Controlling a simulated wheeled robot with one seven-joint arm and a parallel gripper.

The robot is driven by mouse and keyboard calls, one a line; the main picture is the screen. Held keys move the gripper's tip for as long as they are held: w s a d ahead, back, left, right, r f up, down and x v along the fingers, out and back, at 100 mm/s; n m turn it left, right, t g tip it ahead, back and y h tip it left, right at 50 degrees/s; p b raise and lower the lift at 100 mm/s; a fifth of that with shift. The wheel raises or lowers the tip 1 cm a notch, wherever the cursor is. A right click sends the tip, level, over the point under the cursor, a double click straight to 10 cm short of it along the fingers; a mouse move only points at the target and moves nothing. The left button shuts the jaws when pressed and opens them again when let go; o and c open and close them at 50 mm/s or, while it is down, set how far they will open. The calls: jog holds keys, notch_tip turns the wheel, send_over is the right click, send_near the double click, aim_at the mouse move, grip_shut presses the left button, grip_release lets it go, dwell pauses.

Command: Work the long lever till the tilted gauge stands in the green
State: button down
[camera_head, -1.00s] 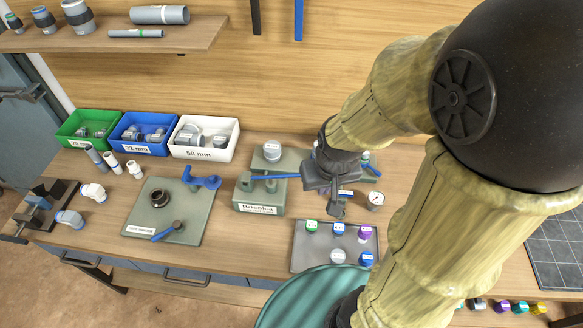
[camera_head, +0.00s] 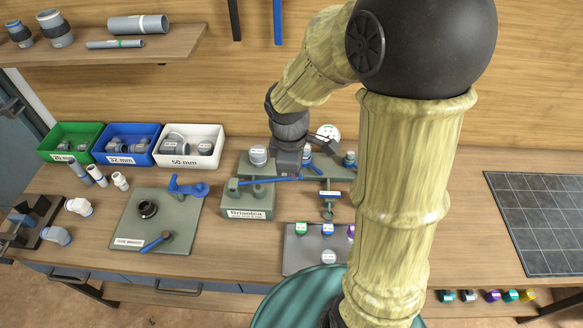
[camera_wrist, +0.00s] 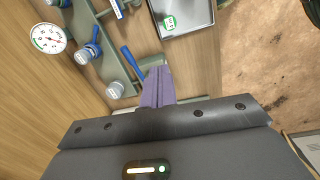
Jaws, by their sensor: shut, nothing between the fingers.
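The long blue lever (camera_head: 270,181) runs rightward from the grey-green block labelled "Brisolca" (camera_head: 247,201). It also shows in the wrist view (camera_wrist: 131,62), its near end close beside my fingertips; I cannot tell whether they touch. My gripper (camera_wrist: 157,72) is shut and empty; in the head view its tip is hard to make out near the lever's right end. In the wrist view the gauge (camera_wrist: 48,38) shows a needle and coloured marks, too small to read surely.
Behind the lever a grey-green manifold carries a grey cap (camera_head: 258,156) and a small blue handle (camera_wrist: 94,42). A grey tray (camera_head: 300,262) with coloured caps lies in front. A plate with blue handles (camera_head: 180,238) stands left. My arm hides the table's right middle.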

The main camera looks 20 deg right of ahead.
jog(key=w+r+n+h, duration=0.1)
jog(key=w+n, duration=0.4)
jog(key=n, duration=0.4)
jog(key=w+a+r+n+g, duration=0.1)
jog(key=w+n, duration=0.4)
jog(key=n, duration=0.5)
jog(key=shift+h+p, duration=0.3)
jog(key=shift+h, duration=0.1)
jog(key=shift+g, duration=0.3)
jog(key=p+x, duration=0.2)
jog(key=x, duration=1)
jog(key=shift+s+f+p, duration=0.15)
jog(key=shift+f+p, duration=0.15)
jog(key=shift+p, duration=0.05)
jog(key=shift+d+f, duration=0.15)
jog(key=shift+f, duration=0.55)
